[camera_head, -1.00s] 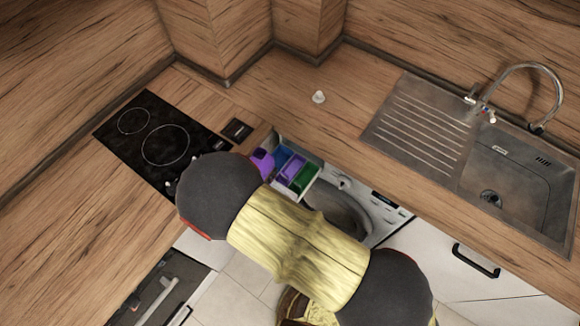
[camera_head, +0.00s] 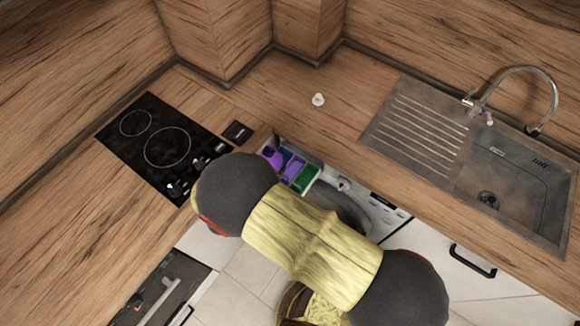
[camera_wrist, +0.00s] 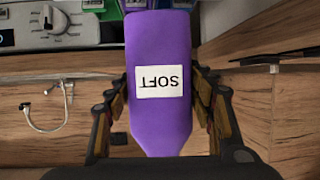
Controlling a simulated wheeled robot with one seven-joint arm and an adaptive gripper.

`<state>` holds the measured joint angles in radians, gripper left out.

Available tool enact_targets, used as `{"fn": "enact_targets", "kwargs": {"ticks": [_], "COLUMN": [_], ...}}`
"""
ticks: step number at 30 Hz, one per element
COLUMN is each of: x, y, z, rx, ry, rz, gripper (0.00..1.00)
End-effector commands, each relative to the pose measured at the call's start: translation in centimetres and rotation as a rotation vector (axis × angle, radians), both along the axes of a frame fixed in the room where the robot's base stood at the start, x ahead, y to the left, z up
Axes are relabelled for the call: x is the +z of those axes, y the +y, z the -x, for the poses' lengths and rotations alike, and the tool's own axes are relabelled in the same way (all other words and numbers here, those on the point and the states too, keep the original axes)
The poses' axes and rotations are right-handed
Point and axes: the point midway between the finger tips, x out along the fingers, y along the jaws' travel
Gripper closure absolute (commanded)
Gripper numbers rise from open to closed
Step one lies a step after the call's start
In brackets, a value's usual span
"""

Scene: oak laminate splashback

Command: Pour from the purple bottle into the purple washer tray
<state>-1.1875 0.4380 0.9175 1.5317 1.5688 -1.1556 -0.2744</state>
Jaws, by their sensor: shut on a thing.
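The purple bottle (camera_wrist: 160,120) with a white SOFT label, upside down in the picture, fills the middle of the wrist view. My gripper (camera_wrist: 162,92) is shut on it, a finger at each side. A purple part of the bottle (camera_head: 271,155) shows beside the drawer's left end in the head view; my arm hides the rest and the gripper. The purple washer tray (camera_head: 293,171) lies in the pulled-out drawer, between blue and green compartments. In the wrist view the drawer's green part (camera_wrist: 111,10) is just beyond the bottle. I cannot tell the bottle's tilt, or see any flow.
A white cap (camera_head: 318,100) stands on the wooden worktop behind the drawer. The black hob (camera_head: 150,140) is at left and the steel sink (camera_head: 510,170) at right. The washer front (camera_head: 375,210) is below the drawer. The worktop around the cap is clear.

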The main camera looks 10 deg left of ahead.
Motion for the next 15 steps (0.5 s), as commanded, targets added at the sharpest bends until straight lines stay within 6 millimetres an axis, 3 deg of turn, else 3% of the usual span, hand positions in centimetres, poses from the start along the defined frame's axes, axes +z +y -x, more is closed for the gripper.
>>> {"fn": "enact_targets", "kwargs": {"ticks": [15], "x": [-0.25], "y": [0.46], "z": [-0.31], "rx": [0.018], "ry": [0.008], "rz": [-0.01], "gripper": [0.93]}}
